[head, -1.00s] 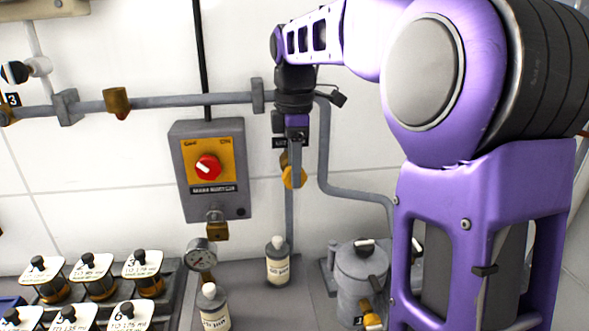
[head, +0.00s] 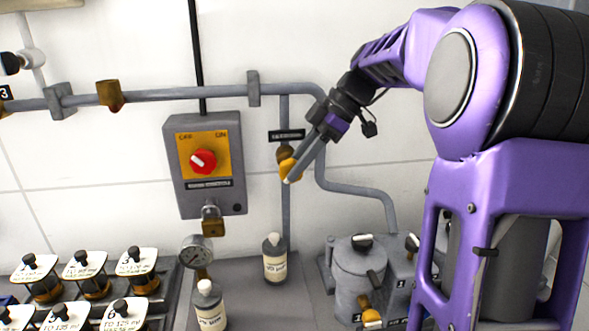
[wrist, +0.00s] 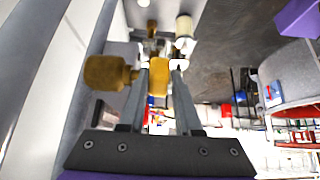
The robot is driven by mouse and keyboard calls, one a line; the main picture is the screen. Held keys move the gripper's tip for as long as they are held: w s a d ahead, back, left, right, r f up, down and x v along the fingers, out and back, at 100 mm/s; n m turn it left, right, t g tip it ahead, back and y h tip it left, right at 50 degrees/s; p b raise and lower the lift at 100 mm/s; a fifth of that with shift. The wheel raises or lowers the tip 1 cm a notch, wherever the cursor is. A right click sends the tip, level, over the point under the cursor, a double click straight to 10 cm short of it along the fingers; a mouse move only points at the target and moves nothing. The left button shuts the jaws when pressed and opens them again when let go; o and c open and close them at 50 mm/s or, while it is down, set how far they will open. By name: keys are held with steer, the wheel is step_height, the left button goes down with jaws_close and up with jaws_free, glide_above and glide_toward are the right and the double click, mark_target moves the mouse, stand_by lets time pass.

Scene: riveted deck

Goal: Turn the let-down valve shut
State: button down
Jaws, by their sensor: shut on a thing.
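The let-down valve has a brass body (head: 284,153) on a vertical grey pipe, under a small black label (head: 286,135) whose text is too small to read. Its yellow handle (head: 287,168) is at the front. My gripper (head: 291,178) reaches in from the upper right, its fingers slanting down-left across the handle. In the wrist view, my gripper (wrist: 160,70) is shut on the yellow handle (wrist: 158,82), one finger on each side. The brass body (wrist: 110,73) is just left of the fingers. The handle is partly hidden by the fingers in the head view.
A grey switch box (head: 206,195) with a red knob (head: 203,162) hangs left of the valve. Below stand two bottles (head: 276,262) (head: 209,308), a gauge (head: 195,252) and a grey pot (head: 357,285). Several labelled jars (head: 85,275) are at lower left. A bent pipe (head: 350,187) runs right.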

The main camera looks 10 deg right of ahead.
steer(key=y+b, duration=0.2)
steer(key=f+y+b, duration=0.1)
steer(key=y+b, duration=0.3)
steer(key=shift+d+f+t+b, duration=0.25)
steer(key=shift+d+t+b, duration=0.05)
steer(key=shift+d, duration=0.05)
steer(key=shift+y+b, duration=1.15)
steer(key=shift+y, duration=1.05)
steer(key=c, duration=0.6)
jaws_free()
steer(key=s+d+p, duration=0.1)
steer(key=d+p, duration=0.1)
steer(key=d, duration=1.5)
steer(key=shift+s+d+f, duration=0.15)
steer(key=shift+s+d, duration=0.05)
